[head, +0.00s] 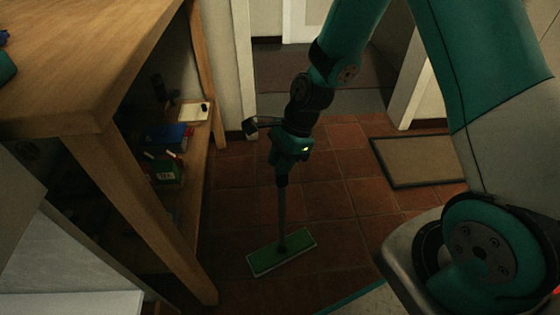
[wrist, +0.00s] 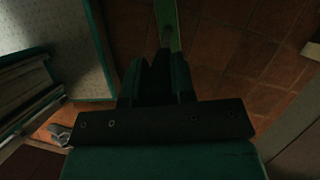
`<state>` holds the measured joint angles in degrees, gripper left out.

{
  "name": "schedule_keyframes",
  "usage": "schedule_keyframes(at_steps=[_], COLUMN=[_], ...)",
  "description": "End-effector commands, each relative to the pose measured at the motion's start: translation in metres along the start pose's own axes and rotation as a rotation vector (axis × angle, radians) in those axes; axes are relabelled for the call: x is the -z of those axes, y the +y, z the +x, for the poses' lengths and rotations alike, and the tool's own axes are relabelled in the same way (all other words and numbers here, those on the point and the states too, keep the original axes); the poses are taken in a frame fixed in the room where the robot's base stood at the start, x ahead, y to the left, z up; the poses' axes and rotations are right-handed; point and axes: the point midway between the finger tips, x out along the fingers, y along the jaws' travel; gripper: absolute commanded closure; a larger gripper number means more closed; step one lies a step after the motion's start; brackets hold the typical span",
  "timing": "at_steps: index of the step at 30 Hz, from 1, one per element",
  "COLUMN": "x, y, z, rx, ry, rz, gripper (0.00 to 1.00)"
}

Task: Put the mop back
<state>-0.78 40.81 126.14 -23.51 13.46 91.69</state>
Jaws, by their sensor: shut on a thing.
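The mop has a flat green head with a pale edge (head: 283,262) and a dark upright handle (head: 282,208). In the head view my gripper (head: 282,178) points down and is shut on the handle, above the mop head. The head is at or just above the tiled floor; I cannot tell whether it touches. In the wrist view my gripper's fingers (wrist: 160,78) close around the handle, and a green strip of the mop (wrist: 168,22) shows beyond them. The handle's upper end is hidden by my gripper and arm.
A wooden bench (head: 85,70) stands at the left, its lower shelf holding a blue box (head: 168,136), a green box (head: 165,170) and other items. A framed doormat (head: 418,162) lies at the right. A doorway is behind. The tiles (head: 345,200) between are clear.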

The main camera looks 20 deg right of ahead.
Motion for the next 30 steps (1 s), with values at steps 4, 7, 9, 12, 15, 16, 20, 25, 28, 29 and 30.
schedule_keyframes(at_steps=[4, 7, 9, 12, 15, 16, 20, 25, 28, 29, 30], x=[0.001, 0.0, 0.0, 0.0, -0.001, -0.001, -0.002, -0.002, -0.002, -0.002, -0.002], y=[0.0, 0.0, 0.0, 0.0, 0.0, -0.001, -0.001, -0.001, -0.001, -0.001, 0.0], z=[0.001, 0.001, 0.001, 0.0, -0.007, -0.011, -0.037, -0.077, -0.096, -0.101, -0.106], rx=[-0.001, -0.001, -0.001, 0.0, 0.002, 0.003, 0.004, 0.004, 0.003, 0.003, 0.002], ry=[0.0, 0.0, 0.0, 0.0, 0.0, 0.0, 0.001, 0.001, 0.001, 0.001, 0.001], rz=[0.0, 0.0, 0.0, 0.0, 0.001, 0.001, 0.002, 0.002, 0.001, 0.001, 0.002], gripper=[0.52, 0.51, 0.51, 0.51, 0.51, 0.51, 0.51, 0.51, 0.51, 0.51, 0.51])
